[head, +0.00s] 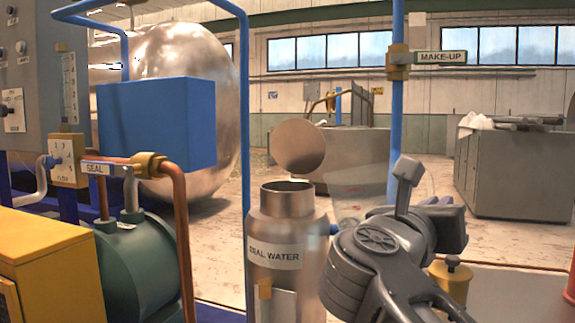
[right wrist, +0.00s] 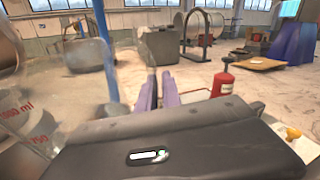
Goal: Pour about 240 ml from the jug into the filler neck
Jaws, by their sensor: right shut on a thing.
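The filler neck (head: 287,198) is the open metal collar on top of a steel tank labelled "SEAL WATER" (head: 285,235). Its round lid (head: 300,146) stands raised behind the opening. The clear jug (head: 352,190) with red marks is just right of the neck, apart from it, its lower part hidden behind my right arm. My right gripper (head: 398,205) is shut on the jug. In the right wrist view the jug (right wrist: 28,120) fills the left edge, with red volume figures. I cannot make out the liquid level or any stream. My left gripper is not in view.
Left of the tank are a green pump cylinder (head: 140,260), a copper pipe (head: 180,230) and a blue box (head: 157,122). A blue upright pipe (head: 396,110) with a "MAKE-UP" tag rises behind the jug. A red extinguisher-like bottle (right wrist: 223,80) shows in the right wrist view.

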